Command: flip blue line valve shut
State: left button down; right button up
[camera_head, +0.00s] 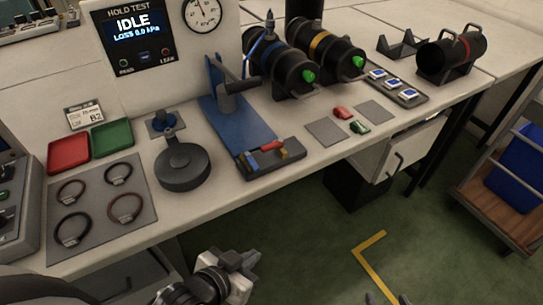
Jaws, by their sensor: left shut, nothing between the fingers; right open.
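A dark block (275,167) with small blue, red and yellow parts sits at the bench's front edge. Its blue part (252,163) is on the left end; whether this is the blue line valve I cannot tell. A blue lever-like piece (262,40) stands by the blue-banded black cylinder (285,68) at the back; its exact position is unclear. My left gripper (246,262) is shut and empty, in front of and below the bench edge, apart from everything. My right gripper (386,299) is open at the bottom edge, only its fingertips showing.
A blue stand (232,120) with a grey handle and a round dark weight (182,167) are near the block. A yellow-banded cylinder (325,50) stands right of the blue-banded one. A display (140,35) reads IDLE. A cart (510,180) is at the right.

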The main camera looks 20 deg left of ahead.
aim_at(249, 158)
jog(key=k, duration=0.5)
jog(key=z, duration=1.5)
jog(key=i, duration=1.25)
jog(key=u, duration=2.1)
